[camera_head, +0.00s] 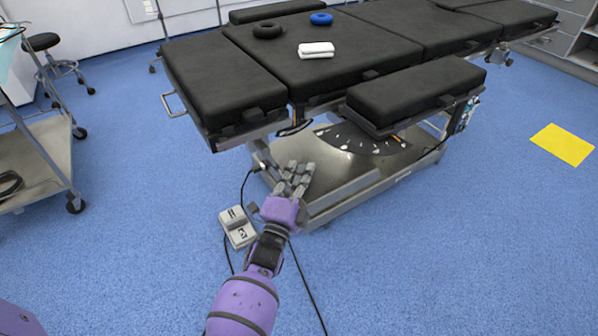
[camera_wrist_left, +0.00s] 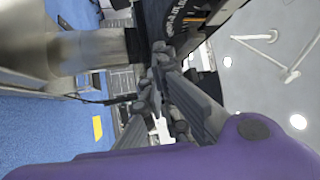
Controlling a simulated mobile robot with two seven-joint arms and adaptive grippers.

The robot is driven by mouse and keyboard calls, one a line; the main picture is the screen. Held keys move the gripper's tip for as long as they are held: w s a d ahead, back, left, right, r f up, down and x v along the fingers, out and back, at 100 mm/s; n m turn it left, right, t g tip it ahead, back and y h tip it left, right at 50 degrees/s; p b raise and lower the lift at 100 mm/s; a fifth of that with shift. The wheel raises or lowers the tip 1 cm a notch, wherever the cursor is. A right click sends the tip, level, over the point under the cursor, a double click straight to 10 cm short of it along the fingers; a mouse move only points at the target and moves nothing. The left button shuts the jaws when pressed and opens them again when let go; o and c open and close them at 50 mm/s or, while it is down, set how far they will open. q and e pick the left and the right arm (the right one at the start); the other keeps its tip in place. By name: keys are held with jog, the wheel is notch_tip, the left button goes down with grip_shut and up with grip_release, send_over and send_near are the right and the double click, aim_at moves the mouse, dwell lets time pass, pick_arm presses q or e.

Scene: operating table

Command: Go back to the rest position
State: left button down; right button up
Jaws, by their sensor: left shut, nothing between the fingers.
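My left gripper (camera_head: 294,177) is in front of the operating table (camera_head: 225,80), over the table's metal base in the picture. It also shows in the left wrist view (camera_wrist_left: 160,62), where its grey fingers are closed together. It is shut with nothing between the fingers. The wrist and forearm are purple and black and come in from the bottom of the head view. My right gripper is not in view.
A grey foot pedal (camera_head: 238,228) with cables lies on the blue floor just left of my left forearm. A metal trolley (camera_head: 35,160) stands at the left. A black ring (camera_head: 267,30), a blue ring (camera_head: 321,18) and a white cloth (camera_head: 316,50) lie on the table. The floor at right is clear around a yellow sheet (camera_head: 563,144).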

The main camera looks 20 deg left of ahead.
pick_arm(q)
jog(key=p+v, duration=0.1)
jog(key=v, duration=0.8)
jog(key=shift+s+f, duration=0.25)
jog(key=shift+f, duration=0.05)
jog(key=shift+a, duration=0.1)
